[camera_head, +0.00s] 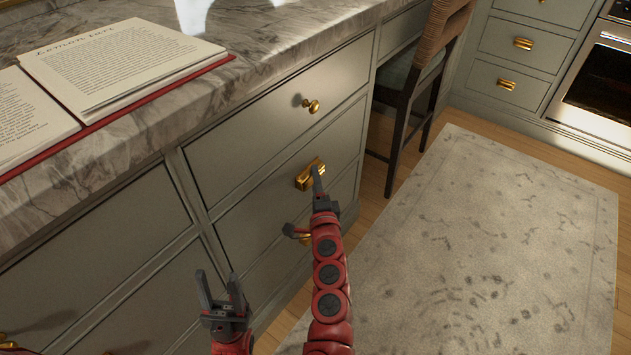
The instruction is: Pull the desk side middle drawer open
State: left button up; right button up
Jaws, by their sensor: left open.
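The grey-green middle drawer (250,213) is in the cabinet under the marble counter, between an upper and a lower drawer. Its front looks flush with the cabinet. Its gold cup handle (305,178) is partly covered by my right gripper (318,178). The dark fingertip of that gripper overlaps the right part of the handle; whether it touches is unclear. Its fingers are seen edge-on, so the gap between them is hidden. My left gripper (220,288) is open and empty, pointing up in front of the cabinet, lower left of the handle and apart from it.
An open book (118,62) lies on the counter (262,38). A chair (425,75) stands right of the drawers. A pale rug (500,230) covers clear floor on the right.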

jog(key=shift+s+f, duration=0.1)
jog(key=shift+f, duration=0.1)
grip_shut()
